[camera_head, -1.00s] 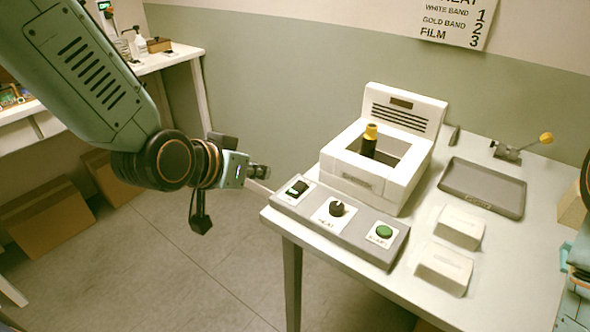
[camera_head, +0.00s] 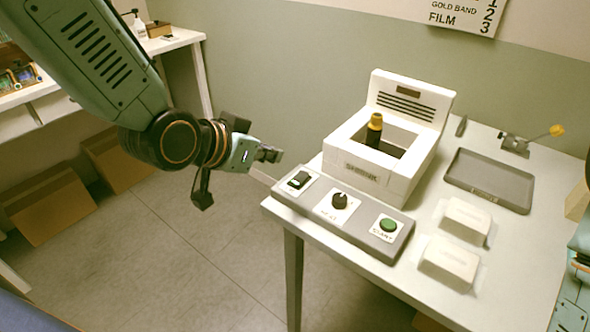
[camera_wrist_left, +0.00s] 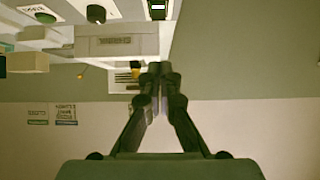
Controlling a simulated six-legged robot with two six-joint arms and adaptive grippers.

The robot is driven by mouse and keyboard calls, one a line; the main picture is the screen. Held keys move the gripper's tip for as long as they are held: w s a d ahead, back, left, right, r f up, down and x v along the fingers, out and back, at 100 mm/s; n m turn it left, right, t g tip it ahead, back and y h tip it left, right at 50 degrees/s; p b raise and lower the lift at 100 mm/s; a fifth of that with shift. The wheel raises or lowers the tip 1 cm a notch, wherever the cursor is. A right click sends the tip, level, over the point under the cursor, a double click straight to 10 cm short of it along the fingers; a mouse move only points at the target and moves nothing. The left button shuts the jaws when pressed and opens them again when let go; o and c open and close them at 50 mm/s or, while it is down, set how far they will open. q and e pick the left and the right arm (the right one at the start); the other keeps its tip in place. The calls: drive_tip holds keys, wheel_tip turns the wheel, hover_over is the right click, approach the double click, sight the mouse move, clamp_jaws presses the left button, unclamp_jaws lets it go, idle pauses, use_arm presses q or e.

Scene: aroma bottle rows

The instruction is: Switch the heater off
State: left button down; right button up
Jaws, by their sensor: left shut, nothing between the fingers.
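The heater (camera_head: 372,173) is a white open-topped box with a slotted back panel. A dark bottle (camera_head: 374,135) with a yellow cap stands inside it. A grey control panel (camera_head: 365,222) lies in front, with a black rocker switch (camera_head: 299,180) at its left end, a black knob (camera_head: 340,200) and a green button (camera_head: 388,224). My left gripper (camera_head: 272,155) is shut and empty, left of the panel and apart from it. In the left wrist view the shut fingers (camera_wrist_left: 159,78) appear below the upside-down panel, with the switch (camera_wrist_left: 158,7) at the top edge. My right gripper is out of view.
A dark tray (camera_head: 490,178), two white blocks (camera_head: 466,220) and a yellow-knobbed lever (camera_head: 535,138) are on the table right of the heater. Part of my right arm shows at the right edge. Open floor lies left of the table.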

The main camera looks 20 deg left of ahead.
use_arm(q)
drive_tip(key=b, duration=0.1)
hover_over(296, 181)
wheel_tip(296, 181, down, 6)
drive_tip(key=shift+s+r, duration=0.15)
wheel_tip(296, 181, down, 2)
drive_tip(key=shift+f+b, duration=0.15)
drive_tip(key=shift+b, duration=0.2)
drive_tip(key=shift+w+f, duration=0.2)
drive_tip(key=shift+f, duration=0.45)
drive_tip(key=shift+s+r, duration=0.1)
drive_tip(key=shift+p, duration=0.55)
